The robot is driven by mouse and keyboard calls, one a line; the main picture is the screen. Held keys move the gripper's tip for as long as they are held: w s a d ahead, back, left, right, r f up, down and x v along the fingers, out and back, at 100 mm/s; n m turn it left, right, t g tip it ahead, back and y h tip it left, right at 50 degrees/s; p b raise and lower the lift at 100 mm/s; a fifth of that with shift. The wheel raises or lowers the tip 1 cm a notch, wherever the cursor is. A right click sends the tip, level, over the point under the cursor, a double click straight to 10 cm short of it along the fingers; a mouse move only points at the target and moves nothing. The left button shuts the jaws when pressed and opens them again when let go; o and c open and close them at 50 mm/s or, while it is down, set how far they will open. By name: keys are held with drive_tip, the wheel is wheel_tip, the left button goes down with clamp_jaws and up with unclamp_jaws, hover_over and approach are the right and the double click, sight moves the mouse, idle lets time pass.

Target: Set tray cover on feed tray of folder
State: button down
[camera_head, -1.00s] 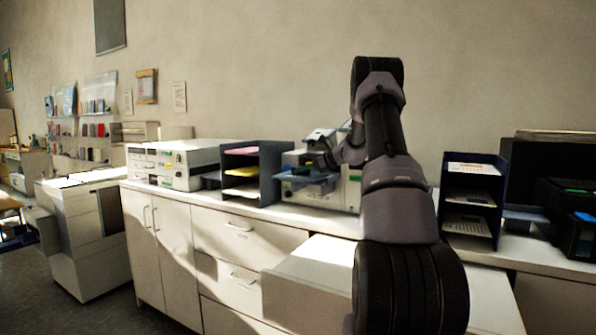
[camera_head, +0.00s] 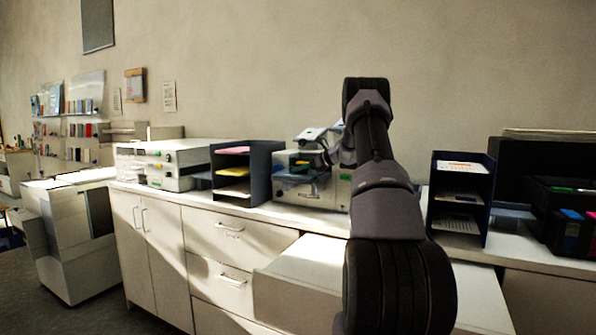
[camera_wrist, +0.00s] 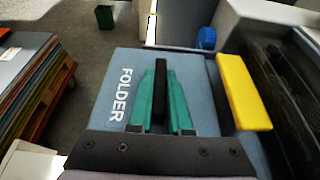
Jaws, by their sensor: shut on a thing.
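The tray cover (camera_wrist: 118,62) is a blue-grey panel marked FOLDER and fills the middle of the wrist view. My gripper (camera_wrist: 161,72) has teal fingers shut on the black upright grip (camera_wrist: 160,88) of the cover. In the head view, the folder (camera_head: 324,190) is a pale machine on the counter, with my arm partly in front of it. The bluish cover (camera_head: 292,178) shows small at its front left. I cannot tell whether the cover touches the feed tray, which I cannot make out clearly. A yellow block (camera_wrist: 243,92) is right of the cover.
A dark paper sorter (camera_head: 262,172) stands close left of the folder, with a pale machine (camera_head: 165,165) farther left. Another sorter (camera_head: 461,196) and dark bins (camera_head: 570,215) stand to the right. A drawer unit (camera_head: 310,280) juts out in front.

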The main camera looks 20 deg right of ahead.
drive_tip(key=c, duration=0.8)
unclamp_jaws()
drive_tip(key=shift+o, duration=0.2)
drive_tip(key=v, duration=1)
drive_tip(key=shift+s+d+r, duration=0.2)
drive_tip(key=shift+s, duration=0.1)
